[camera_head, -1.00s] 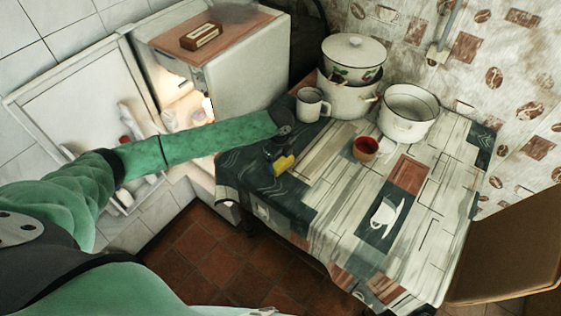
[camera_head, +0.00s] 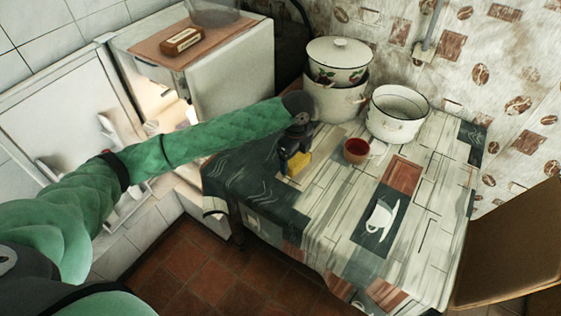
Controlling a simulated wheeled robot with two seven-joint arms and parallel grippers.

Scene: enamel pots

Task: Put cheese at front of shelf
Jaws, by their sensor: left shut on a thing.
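My left gripper (camera_head: 291,158) points down over the left part of the table and is shut on the cheese (camera_head: 299,162), a small yellow wedge. I cannot tell whether the cheese touches the tablecloth or hangs just above it. The fridge (camera_head: 232,72) stands open at the left, with a lit inside (camera_head: 166,106). My left arm crosses in front of its opening, so its shelves are mostly hidden. My right gripper is not in view.
The table (camera_head: 338,232) holds a red-brown cup (camera_head: 357,150), an open white pot (camera_head: 398,115) and stacked pots with a lidded one (camera_head: 338,62) on top. The open fridge door (camera_head: 50,115) is at the left. The table's front is clear.

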